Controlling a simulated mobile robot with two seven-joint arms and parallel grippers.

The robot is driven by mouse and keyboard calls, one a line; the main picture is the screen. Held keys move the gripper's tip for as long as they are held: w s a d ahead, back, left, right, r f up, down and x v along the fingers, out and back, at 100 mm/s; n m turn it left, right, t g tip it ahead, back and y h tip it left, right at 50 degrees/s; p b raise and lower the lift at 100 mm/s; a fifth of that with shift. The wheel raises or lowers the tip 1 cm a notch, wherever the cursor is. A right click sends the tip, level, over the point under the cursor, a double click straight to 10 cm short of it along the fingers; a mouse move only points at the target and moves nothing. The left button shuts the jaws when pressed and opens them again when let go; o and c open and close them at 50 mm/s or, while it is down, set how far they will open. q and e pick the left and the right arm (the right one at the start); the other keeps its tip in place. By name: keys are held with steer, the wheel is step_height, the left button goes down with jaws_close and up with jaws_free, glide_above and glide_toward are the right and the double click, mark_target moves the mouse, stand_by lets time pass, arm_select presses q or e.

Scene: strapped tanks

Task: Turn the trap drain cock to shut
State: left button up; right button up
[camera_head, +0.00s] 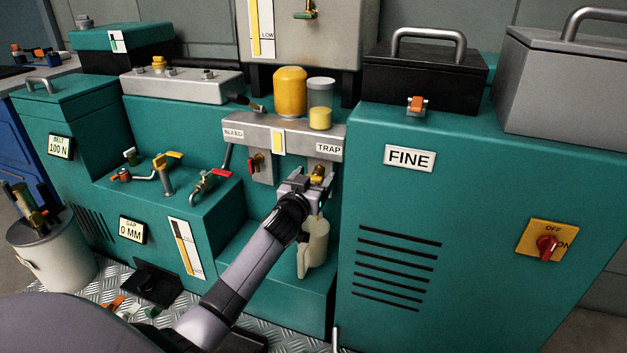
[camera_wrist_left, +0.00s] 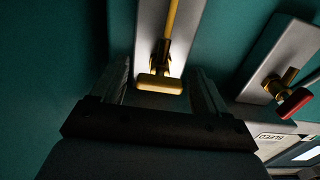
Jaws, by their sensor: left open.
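The trap drain cock (camera_head: 318,170) is a small brass cock on the grey plate below the TRAP label (camera_head: 329,149); my gripper partly hides it. In the left wrist view its yellow-brass handle (camera_wrist_left: 160,84) lies crosswise, with the brass body (camera_wrist_left: 161,58) and a thin yellow pipe beyond it. My left gripper (camera_head: 311,181) is open at the cock. In the wrist view the fingers of the left gripper (camera_wrist_left: 163,82) stand on either side of the handle, with gaps showing on both sides. My right gripper is in neither view.
The red-handled bleed cock (camera_head: 254,164) is close on the left; it also shows in the wrist view (camera_wrist_left: 293,103). A cream jug (camera_head: 316,245) stands below my gripper. The FINE cabinet (camera_head: 460,190) rises to the right. Red and yellow valve handles (camera_head: 170,155) are farther left.

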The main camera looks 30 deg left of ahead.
arm_select(q)
steer(key=c, duration=1.1)
steer(key=shift+o, duration=0.2)
